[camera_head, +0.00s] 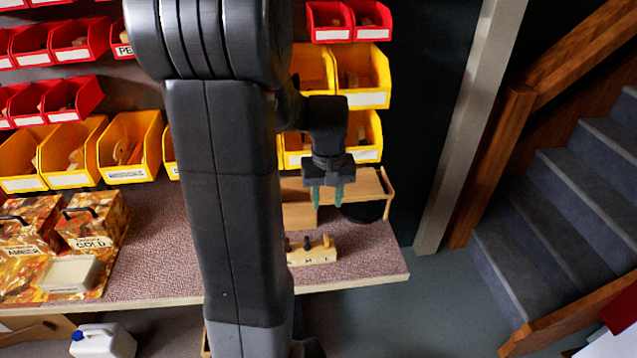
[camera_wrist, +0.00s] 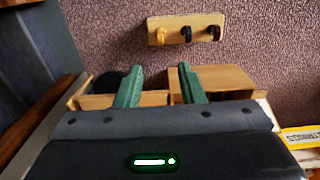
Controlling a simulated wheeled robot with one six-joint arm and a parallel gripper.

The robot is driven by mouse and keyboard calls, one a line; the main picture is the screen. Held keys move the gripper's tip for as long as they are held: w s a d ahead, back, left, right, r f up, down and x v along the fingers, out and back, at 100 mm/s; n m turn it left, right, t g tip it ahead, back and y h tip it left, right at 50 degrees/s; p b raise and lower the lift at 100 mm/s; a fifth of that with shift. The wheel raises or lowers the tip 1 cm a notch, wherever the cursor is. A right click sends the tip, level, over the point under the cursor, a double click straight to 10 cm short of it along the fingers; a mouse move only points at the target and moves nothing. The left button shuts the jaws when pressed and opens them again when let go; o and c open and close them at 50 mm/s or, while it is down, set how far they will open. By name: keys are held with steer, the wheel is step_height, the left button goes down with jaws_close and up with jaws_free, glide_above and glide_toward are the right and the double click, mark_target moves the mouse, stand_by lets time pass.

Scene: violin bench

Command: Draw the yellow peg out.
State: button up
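A pale wooden block (camera_head: 312,257) with three pegs in a row stands near the front edge of the bench. The yellow peg (camera_head: 326,241) is upright at its right end in the head view. In the wrist view the block (camera_wrist: 200,20) is at the top, and the yellow peg (camera_wrist: 160,36) is at its left end. A black peg (camera_wrist: 187,33) stands in the middle, and a dark peg (camera_wrist: 211,32) at the other end. My gripper (camera_head: 328,203) is above the bench, behind the block, pointing down. Its green fingers (camera_wrist: 160,68) are apart and empty.
A wooden box (camera_head: 300,216) and a wooden tray-like piece (camera_head: 368,182) lie below and behind my gripper. A black round thing (camera_head: 362,212) is beside them. Yellow bins (camera_head: 361,137) stand behind. The bench top (camera_head: 370,258) right of the block is clear.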

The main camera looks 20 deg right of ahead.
mark_target(327, 236)
step_height(327, 236, down, 14)
steer(key=shift+s+r, duration=0.1)
steer(key=shift+r, duration=0.1)
stand_by(0.4)
jaws_close()
stand_by(0.4)
